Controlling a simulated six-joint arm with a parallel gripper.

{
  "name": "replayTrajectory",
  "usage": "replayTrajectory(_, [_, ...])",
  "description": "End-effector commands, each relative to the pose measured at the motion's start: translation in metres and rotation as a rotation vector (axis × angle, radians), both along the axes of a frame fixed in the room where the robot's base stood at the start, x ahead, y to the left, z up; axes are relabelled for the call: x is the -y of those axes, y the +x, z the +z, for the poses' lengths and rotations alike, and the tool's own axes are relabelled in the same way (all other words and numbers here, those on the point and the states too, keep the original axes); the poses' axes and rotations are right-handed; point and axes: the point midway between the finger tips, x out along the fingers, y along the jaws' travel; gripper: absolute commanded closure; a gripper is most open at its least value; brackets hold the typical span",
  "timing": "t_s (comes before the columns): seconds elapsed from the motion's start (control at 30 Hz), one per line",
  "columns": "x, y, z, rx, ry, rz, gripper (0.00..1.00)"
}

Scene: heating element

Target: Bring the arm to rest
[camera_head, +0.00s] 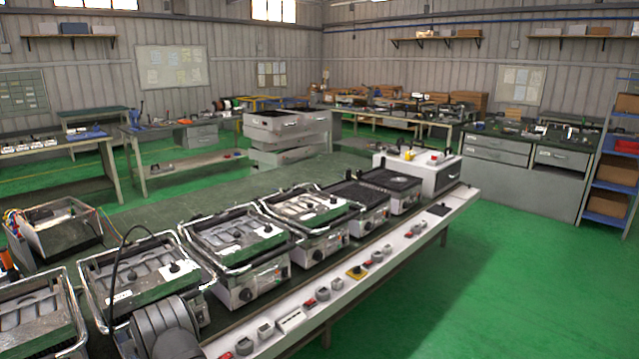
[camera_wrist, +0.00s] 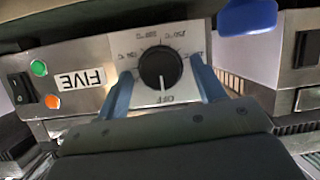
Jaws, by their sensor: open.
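In the wrist view, my gripper (camera_wrist: 161,74) has its two blue fingers apart, one on each side of a black round knob (camera_wrist: 160,65). Gaps show between the fingers and the knob; how deep they reach past it I cannot tell. The knob sits on a pale dial plate, seen upside down, and its white mark points at OFF. In the head view, a dark rounded part of my arm (camera_head: 165,328) shows at the bottom left, over the near appliances; my fingers are not visible there.
A row of grill appliances (camera_head: 240,235) lines the bench. Open green floor (camera_head: 500,270) lies to the right.

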Motion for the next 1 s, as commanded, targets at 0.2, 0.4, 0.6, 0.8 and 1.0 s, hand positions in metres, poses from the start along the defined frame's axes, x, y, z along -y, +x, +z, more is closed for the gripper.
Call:
replayTrajectory(0.2, [0.017, -0.015, 0.010, -0.021, 0.019, 0.000, 0.37])
replayTrajectory(0.4, [0.037, -0.033, 0.021, -0.021, 0.019, -0.001, 0.37])
replayTrajectory(0.6, [0.059, -0.053, 0.033, -0.020, 0.018, 0.000, 0.37])
replayTrajectory(0.8, [0.083, -0.073, 0.046, -0.020, 0.017, -0.001, 0.37])
replayTrajectory(1.0, [0.104, -0.093, 0.058, -0.020, 0.018, -0.001, 0.37])
